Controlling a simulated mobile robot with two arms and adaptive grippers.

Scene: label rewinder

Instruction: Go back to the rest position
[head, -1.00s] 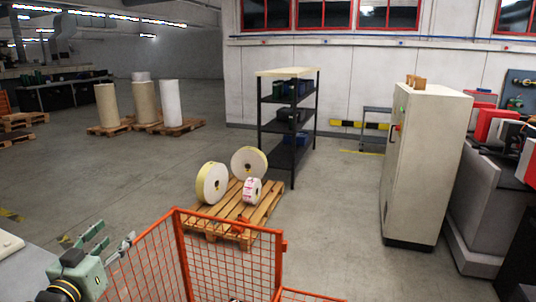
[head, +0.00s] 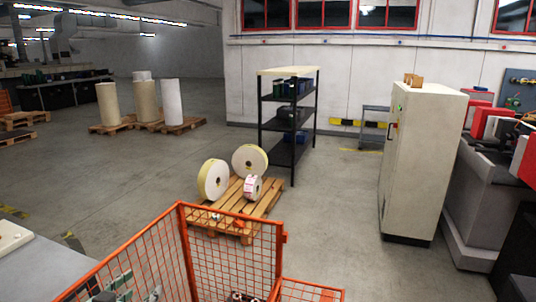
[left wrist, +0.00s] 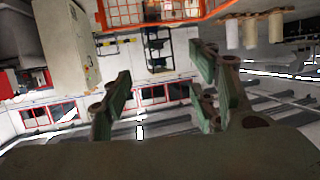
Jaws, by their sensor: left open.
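My left gripper (head: 133,286) shows low at the left of the head view, partly cut off by the bottom edge and seen through the orange wire mesh. In the left wrist view its green-padded fingers (left wrist: 160,95) stand wide apart with nothing between them. That view is upside down, with windows and ceiling lights toward the bottom. My right gripper is not in view.
An orange mesh cage (head: 232,222) stands close in front. Beyond it a wooden pallet (head: 267,204) bears several label rolls. A black shelf (head: 292,155), a pale cabinet (head: 424,160) and a grey surface (head: 40,272) stand around. The middle floor is clear.

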